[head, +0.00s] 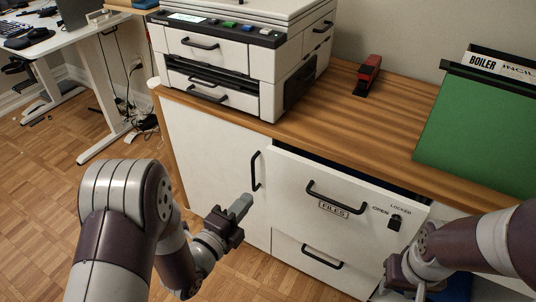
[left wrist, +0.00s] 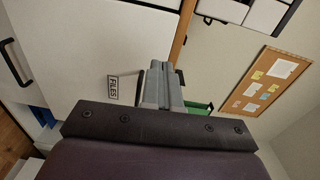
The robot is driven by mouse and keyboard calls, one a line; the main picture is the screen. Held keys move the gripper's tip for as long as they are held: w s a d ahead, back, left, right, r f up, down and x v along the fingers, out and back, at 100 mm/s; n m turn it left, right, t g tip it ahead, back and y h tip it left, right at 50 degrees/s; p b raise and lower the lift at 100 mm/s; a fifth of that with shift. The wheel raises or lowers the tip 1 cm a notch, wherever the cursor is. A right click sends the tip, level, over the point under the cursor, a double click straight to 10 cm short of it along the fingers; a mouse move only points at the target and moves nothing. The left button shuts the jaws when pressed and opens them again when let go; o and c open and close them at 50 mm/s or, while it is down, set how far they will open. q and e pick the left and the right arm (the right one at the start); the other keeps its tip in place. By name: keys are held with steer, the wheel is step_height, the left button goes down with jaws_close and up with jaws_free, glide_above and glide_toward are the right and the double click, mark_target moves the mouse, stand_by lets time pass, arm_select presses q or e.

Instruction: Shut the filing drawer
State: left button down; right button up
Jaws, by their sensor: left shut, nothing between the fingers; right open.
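The filing drawer (head: 342,207) is the white upper drawer with a black handle (head: 336,198) and a FILES label. It stands out from the cabinet, and a dark gap shows along its top edge under the wooden top. My left gripper (head: 242,205) is shut and empty, left of the drawer front and near the cupboard door's handle; I cannot tell whether it touches anything. In the left wrist view its fingers (left wrist: 160,82) are together, beside the FILES label (left wrist: 113,90). My right gripper (head: 400,284) is at the lower right, partly hidden by its own arm, below the drawer's lock (head: 396,222).
A cupboard door with a black handle (head: 256,170) is left of the drawer. A lower drawer (head: 315,258) is beneath it. On the wooden top (head: 340,110) stand a printer (head: 235,55), a red stapler (head: 368,74) and a green file holder (head: 478,135). Open floor lies to the left.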

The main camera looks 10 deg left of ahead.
mark_target(280, 158)
arm_select(q)
steer(key=b+x, duration=0.1)
steer(key=x, duration=0.3)
steer(key=b+x, duration=0.1)
steer(key=x, duration=0.3)
steer(key=r+b+x, duration=0.1)
steer(key=x, duration=0.3)
steer(key=shift+w+d, duration=0.2)
steer(key=shift+d, duration=0.1)
steer(key=shift+w+d, duration=0.15)
steer(key=shift+w, duration=0.4)
arm_select(e)
steer(key=shift+s+d+f, duration=0.1)
steer(key=shift+s+f, duration=0.05)
steer(key=shift+f, duration=0.65)
steer(key=shift+s+d+f, duration=0.1)
steer(key=shift+s+f, duration=0.05)
steer(key=shift+f, duration=0.65)
